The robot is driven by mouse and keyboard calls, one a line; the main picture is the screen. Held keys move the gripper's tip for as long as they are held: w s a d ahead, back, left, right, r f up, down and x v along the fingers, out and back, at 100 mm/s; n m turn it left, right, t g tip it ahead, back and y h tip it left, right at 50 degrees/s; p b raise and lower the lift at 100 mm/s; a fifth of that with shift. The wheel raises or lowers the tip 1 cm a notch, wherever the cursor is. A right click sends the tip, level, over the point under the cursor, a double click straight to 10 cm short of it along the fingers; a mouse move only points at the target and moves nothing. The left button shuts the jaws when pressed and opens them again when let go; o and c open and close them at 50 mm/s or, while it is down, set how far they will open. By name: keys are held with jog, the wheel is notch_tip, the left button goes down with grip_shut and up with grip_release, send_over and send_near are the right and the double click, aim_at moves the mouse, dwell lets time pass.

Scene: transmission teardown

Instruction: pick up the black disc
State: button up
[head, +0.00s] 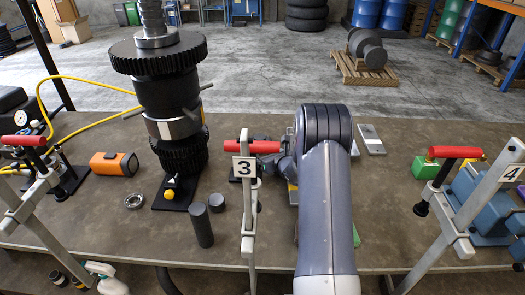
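I cannot single out one flat black disc for certain. A short dark round block (216,202) stands on the bench beside a taller dark cylinder (201,226). A tall shaft assembly (172,95) with a wide black toothed gear (158,52) stands upright on a black base at the left. My arm reaches over the right middle of the bench. Some grey metal parts (284,166), perhaps part of my wrist or gripper, show just left of it. My fingertips are hidden behind the arm, so their opening and anything between them cannot be seen.
Red-handled clamps stand along the front edge, at the left (24,141), by the 3 sign (253,147) and at the right (455,152). An orange-black device (114,164) and a bearing ring (134,201) lie left.

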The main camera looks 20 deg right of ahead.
jog(key=c, duration=1.3)
jog(key=shift+o, duration=0.2)
jog(key=shift+r, duration=0.2)
